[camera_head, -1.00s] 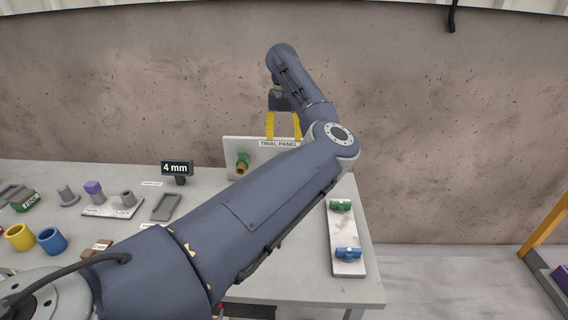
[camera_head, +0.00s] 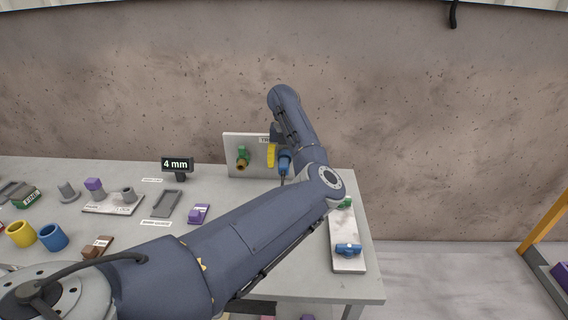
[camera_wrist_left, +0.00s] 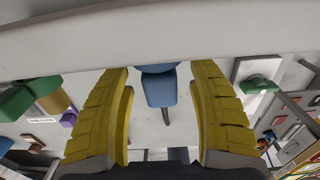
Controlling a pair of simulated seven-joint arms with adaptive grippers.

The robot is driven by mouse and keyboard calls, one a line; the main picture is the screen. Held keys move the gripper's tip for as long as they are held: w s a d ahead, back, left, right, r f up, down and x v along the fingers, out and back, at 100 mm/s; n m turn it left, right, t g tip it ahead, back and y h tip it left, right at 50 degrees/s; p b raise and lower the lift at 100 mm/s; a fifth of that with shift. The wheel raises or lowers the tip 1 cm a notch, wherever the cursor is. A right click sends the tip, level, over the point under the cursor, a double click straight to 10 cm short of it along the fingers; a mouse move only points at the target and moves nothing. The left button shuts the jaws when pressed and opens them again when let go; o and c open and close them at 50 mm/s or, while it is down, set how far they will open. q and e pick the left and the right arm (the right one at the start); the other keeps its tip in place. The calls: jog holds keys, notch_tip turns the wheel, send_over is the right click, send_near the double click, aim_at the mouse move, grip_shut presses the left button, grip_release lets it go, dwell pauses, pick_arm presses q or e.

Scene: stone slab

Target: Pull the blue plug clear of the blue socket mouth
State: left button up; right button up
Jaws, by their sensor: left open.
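The blue plug (camera_head: 285,160) is at the front of the white trial panel (camera_head: 240,143), with a dark cable hanging below it. In the left wrist view the blue plug (camera_wrist_left: 160,91) lies between the fingers, directly below a wider blue part (camera_wrist_left: 158,68) at the panel, which looks like the socket. I cannot tell how deep the plug sits. My left gripper (camera_head: 279,157) is open, its yellow fingers on either side of the plug with visible gaps. In the head view, my arm hides one finger and part of the panel. My right gripper is not in view.
A green fitting with a brass end (camera_head: 243,160) sits on the panel left of the plug. A plate with a blue fitting (camera_head: 347,250) and a green one lies at the table's right edge. Cups, blocks and a 4 mm sign (camera_head: 177,165) stand to the left.

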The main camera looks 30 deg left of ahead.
pick_arm(q)
jog(key=shift+c, duration=0.4)
jog(key=shift+f, duration=0.1)
grip_shut()
